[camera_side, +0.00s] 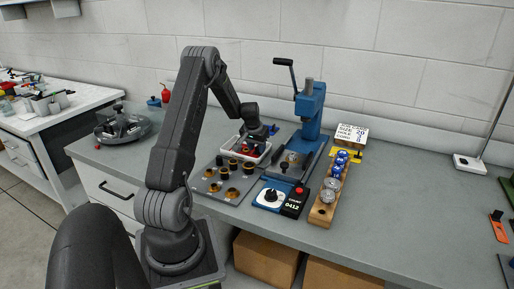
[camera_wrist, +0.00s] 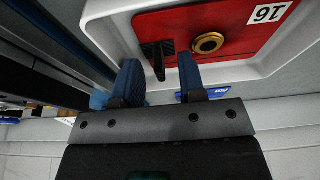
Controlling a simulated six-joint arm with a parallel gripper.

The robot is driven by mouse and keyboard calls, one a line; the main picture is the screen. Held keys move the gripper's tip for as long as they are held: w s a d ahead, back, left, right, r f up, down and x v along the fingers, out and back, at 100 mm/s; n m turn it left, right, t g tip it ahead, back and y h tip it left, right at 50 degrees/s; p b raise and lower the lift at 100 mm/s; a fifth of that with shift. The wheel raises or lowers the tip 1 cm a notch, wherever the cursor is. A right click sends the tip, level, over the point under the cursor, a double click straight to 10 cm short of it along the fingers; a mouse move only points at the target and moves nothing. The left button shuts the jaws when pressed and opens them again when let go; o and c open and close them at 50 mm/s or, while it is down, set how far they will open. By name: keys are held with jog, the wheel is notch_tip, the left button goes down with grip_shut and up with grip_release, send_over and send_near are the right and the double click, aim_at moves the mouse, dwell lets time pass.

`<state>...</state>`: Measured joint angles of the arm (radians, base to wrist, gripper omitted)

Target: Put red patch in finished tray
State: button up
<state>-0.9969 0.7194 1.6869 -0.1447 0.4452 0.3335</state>
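The red patch (camera_wrist: 228,52) shows in the wrist view, with a brass eyelet, a dark upright tab and a white label reading 16. It lies inside a white tray (camera_wrist: 120,12), and a bit of red also shows in the side view (camera_side: 261,149). My gripper (camera_wrist: 160,62) is over the tray at the patch's edge. Its two blue fingers are apart, with a clear gap between them and nothing visibly clamped. In the side view my gripper (camera_side: 267,132) is low over the tray, and its fingertips are hard to make out.
A blue lever press (camera_side: 309,105) stands right of the tray. In front are a grey plate with dark and brass parts (camera_side: 226,184), a counter box (camera_side: 292,203) and a wooden rack (camera_side: 325,203). The bench at right (camera_side: 420,210) is mostly clear.

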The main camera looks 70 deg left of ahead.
jog(key=v, duration=1.2)
jog(key=w+d+r+m+t, duration=0.15)
jog(key=d+r, duration=0.25)
jog(key=d, duration=0.4)
jog(key=w+d+r+m, duration=0.15)
jog(key=d+r, duration=0.25)
jog(key=d, duration=0.4)
jog(key=s+d+r+m+h, duration=0.1)
jog(key=s+d+r+m, duration=0.15)
jog(key=d, duration=0.75)
jog(key=s+d+r+m, duration=0.1)
jog(key=s+d+r, duration=0.15)
jog(key=d, duration=0.65)
jog(key=s+d+f+m+t+h, duration=0.1)
jog(key=s+d+m, duration=0.1)
jog(key=s+d, duration=0.6)
jog(key=shift+s+f+t, duration=0.25)
jog(key=shift+f+t, duration=0.1)
